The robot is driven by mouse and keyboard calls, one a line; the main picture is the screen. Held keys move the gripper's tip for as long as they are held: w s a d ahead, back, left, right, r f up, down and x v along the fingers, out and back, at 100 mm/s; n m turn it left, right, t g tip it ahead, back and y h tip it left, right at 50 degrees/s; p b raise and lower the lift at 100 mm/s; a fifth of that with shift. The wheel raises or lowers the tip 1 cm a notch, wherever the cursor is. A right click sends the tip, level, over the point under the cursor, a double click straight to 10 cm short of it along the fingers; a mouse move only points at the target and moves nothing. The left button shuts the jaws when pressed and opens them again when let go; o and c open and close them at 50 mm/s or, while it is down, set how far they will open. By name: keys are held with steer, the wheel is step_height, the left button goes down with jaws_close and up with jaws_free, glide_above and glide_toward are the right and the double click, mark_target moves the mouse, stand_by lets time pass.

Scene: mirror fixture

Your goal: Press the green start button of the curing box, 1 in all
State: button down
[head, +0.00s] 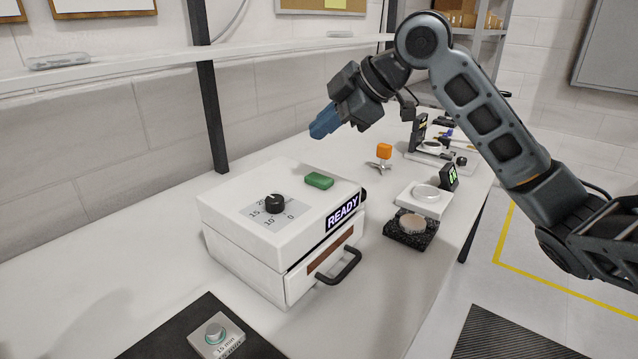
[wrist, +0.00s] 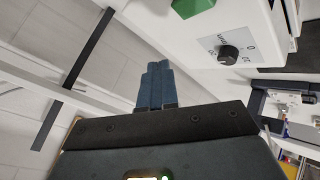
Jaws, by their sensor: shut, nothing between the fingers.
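The curing box (head: 265,245) is a white box on the bench with a drawer and a black handle at its front. The green start button (head: 319,180) is on its top, toward the back right; it also shows at the top edge of the wrist view (wrist: 192,6). A black dial (head: 275,203) with numbers sits left of the button. A display on the box reads READY (head: 342,212). My gripper (head: 322,124) has blue fingers, is shut and empty, and is held in the air above and behind the button, apart from it.
A dark mat (head: 160,335) with a "15 min" block (head: 216,335) lies front left. Right of the box stand a black block with a round disc (head: 411,228), a scale (head: 425,200) and an orange-topped part (head: 383,152). A shelf (head: 150,65) runs along the wall.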

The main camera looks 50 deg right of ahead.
mark_target(323, 179)
steer(key=shift+f+b, duration=2)
steer(key=shift+f, duration=1.1)
steer(key=shift+f, duration=0.1)
steer(key=shift+f+b, duration=0.3)
steer(key=shift+b, duration=0.1)
steer(key=shift+f+b, duration=0.45)
steer(key=shift+f, duration=0.05)
steer(key=shift+r, duration=0.1)
stand_by(0.3)
steer(key=shift+r+p, duration=0.65)
steer(key=shift+r, duration=0.2)
steer(key=shift+r, duration=0.1)
steer(key=shift+r+p, duration=1.8)
steer(key=shift+r, duration=0.65)
